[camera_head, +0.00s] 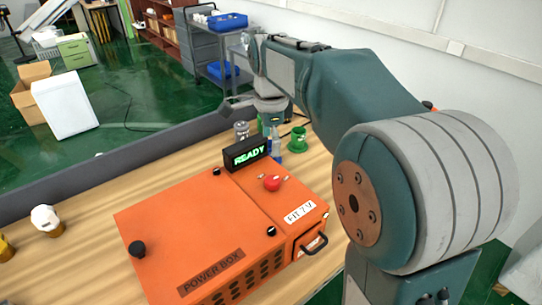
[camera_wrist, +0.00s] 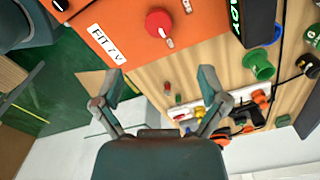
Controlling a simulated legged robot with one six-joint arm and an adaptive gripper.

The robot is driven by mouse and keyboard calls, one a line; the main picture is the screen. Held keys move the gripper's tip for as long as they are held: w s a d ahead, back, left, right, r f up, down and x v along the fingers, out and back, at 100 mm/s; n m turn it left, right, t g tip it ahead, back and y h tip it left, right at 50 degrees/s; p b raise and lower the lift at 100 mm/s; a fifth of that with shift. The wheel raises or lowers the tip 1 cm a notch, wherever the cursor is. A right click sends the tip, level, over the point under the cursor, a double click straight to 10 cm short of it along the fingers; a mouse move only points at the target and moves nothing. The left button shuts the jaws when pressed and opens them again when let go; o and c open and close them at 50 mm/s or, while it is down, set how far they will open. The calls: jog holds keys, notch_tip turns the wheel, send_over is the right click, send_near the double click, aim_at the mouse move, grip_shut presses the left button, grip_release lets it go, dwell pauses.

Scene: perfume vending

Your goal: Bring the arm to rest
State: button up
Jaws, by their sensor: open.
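My arm stretches from the right side of the head view toward the back of the wooden table. My gripper (camera_wrist: 158,84) shows in the wrist view with its two fingers spread wide and nothing between them. It hangs above the table, apart from the orange power box (camera_head: 190,225). The box also shows upside down in the wrist view (camera_wrist: 205,20), with its red button (camera_wrist: 159,22). In the head view I cannot clearly make out the fingers among the small items behind the box.
A lit READY display (camera_head: 246,152) stands behind the red button (camera_head: 272,183). A green spool-like item (camera_head: 298,139) stands at the back. A white power strip (camera_wrist: 217,91) with plugs lies near my right finger in the wrist view. A white-topped item (camera_head: 45,218) stands left.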

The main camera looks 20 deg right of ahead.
jog(key=shift+r, duration=0.25)
jog(key=s+f+n+t, duration=0.2)
jog(key=s+n, duration=0.7)
jog(key=s, duration=0.2)
jog(key=s+f+n+t, duration=0.2)
jog(key=s+n+t, duration=0.1)
jog(key=s+n, duration=0.6)
jog(key=shift+s+t, duration=0.3)
jog(key=shift+s, duration=0.9)
jog(key=shift+d+f, duration=0.1)
